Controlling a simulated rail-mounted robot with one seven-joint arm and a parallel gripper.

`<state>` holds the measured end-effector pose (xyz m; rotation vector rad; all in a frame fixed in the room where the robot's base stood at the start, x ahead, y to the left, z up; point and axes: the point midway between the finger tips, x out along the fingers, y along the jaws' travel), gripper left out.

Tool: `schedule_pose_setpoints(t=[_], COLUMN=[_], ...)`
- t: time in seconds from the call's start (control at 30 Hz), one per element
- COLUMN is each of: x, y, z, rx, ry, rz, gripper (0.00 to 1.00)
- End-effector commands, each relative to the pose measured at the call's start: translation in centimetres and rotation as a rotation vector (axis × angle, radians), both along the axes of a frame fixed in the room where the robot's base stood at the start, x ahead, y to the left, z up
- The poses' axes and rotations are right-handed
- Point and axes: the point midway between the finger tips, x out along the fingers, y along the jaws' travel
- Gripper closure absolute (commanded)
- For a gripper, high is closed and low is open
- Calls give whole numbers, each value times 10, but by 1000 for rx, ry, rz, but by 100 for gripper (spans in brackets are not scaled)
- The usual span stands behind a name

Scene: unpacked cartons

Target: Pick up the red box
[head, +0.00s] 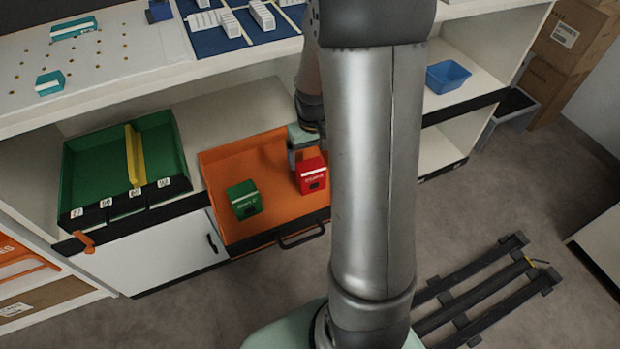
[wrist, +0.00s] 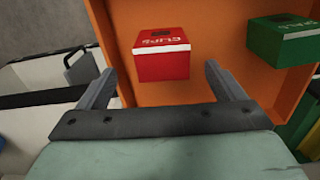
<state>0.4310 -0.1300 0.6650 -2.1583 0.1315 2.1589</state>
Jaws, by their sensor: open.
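The red box (head: 312,176) stands in the orange drawer (head: 275,225), towards its right side. It has a white band and white lettering. In the wrist view the red box (wrist: 160,55) lies ahead of my gripper (wrist: 158,80), roughly centred between the two fingertips. The fingers are spread apart and empty, with no visible contact on the box. In the head view my gripper (head: 297,160) is just behind the red box, at its upper left, and partly hidden by my arm.
A green box (head: 244,199) stands left of the red box in the drawer; it also shows in the wrist view (wrist: 283,40). A green tray (head: 85,165) with a yellow divider is to the left. The drawer walls and the shelf above bound the space.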

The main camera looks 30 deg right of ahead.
Motion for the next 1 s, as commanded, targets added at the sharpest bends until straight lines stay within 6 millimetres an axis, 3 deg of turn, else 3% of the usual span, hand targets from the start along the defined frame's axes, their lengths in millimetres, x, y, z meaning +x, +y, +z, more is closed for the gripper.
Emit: schedule_pose_setpoints(t=[0.1, 0.37, 0.7, 0.93, 1.0], x=[0, 1, 7, 7, 7], y=[0, 1, 4, 4, 4], z=[-20, -34, -79, -80, -80], rx=[1, 0, 0, 0, 0], ry=[3, 2, 2, -1, -1], rz=[0, 0, 0, 0, 0], gripper=[11, 11, 11, 11, 28])
